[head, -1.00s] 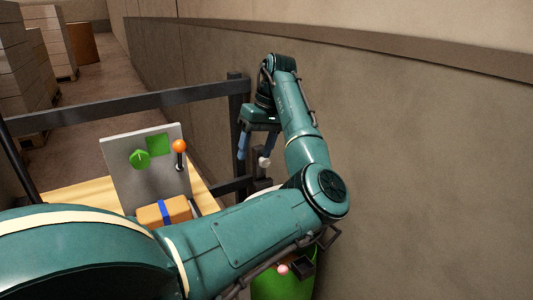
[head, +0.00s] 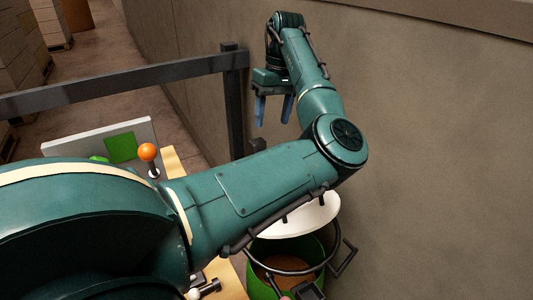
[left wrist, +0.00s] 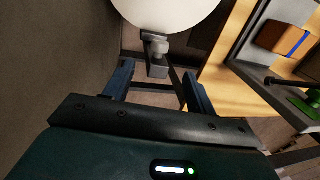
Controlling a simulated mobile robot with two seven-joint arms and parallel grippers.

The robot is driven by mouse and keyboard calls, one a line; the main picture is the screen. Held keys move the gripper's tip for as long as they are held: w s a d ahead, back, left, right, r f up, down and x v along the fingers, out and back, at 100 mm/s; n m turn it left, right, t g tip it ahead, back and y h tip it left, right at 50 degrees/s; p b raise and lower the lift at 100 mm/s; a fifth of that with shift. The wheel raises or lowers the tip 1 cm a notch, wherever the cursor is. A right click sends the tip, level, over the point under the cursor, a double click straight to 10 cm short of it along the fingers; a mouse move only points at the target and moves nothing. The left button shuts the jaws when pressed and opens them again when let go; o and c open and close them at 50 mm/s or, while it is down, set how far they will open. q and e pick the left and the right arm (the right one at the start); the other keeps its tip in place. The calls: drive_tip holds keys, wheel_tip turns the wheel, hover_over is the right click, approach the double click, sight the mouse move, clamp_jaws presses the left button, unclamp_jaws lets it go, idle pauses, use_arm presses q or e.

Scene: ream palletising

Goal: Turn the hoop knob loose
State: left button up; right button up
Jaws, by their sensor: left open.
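A green drum (head: 258,284) stands at the lower middle of the head view, ringed by a dark hoop (head: 328,262). A pinkish round knob (head: 286,297) sits at the hoop's near side, cut by the bottom edge. A white disc (head: 305,220) shows behind the drum, partly hidden by my left arm; a white disc (left wrist: 170,10) also tops the left wrist view, with a pale ball knob on a grey bracket (left wrist: 157,62) below it. My left gripper (head: 273,112) is open and empty, well beyond the drum near the wall. My right gripper is not in view.
A wooden table holds a grey panel (head: 75,140) with a green square and an orange-knobbed lever (head: 148,153). A dark rail and post (head: 233,100) stand behind the table. The wall (head: 440,130) runs close along the right.

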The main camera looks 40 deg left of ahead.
use_arm(q)
drive_tip(key=f, duration=0.3)
drive_tip(key=s+f, duration=0.1)
drive_tip(key=f, duration=0.3)
drive_tip(key=f+b, duration=0.1)
drive_tip(key=f, duration=0.2)
drive_tip(key=shift+s+a+f, duration=0.15)
drive_tip(key=shift+s+f, duration=0.2)
drive_tip(key=shift+f, duration=0.05)
drive_tip(key=shift+s+f, duration=0.1)
drive_tip(key=shift+f, duration=0.4)
drive_tip(key=shift+c, duration=0.6)
